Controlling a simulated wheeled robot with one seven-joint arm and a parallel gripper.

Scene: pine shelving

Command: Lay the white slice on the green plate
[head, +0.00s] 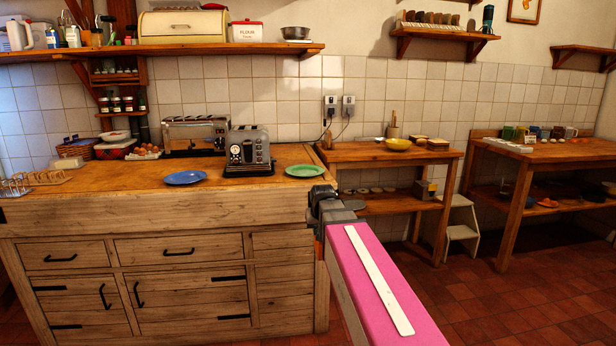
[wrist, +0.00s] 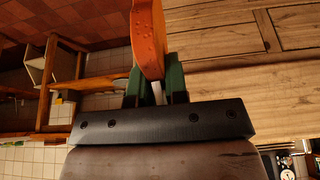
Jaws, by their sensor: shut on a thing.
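The green plate (head: 305,171) lies flat and empty on the wooden counter, near its right end. My gripper (head: 323,228) is in front of the counter's right end, nearer to me than the plate and lower in the picture. In the wrist view my gripper (wrist: 158,88) has its green fingers shut on a slice (wrist: 148,40). Its orange-brown crust edge faces the camera, so I cannot see the colour of its face. The slice hangs down from the fingers, apart from the plate. In the head view my arm and gripper hide most of it.
A blue plate (head: 186,177) lies further left on the counter (head: 130,178). A grey toaster (head: 248,152) stands between the plates, with a wider chrome toaster (head: 195,133) behind.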

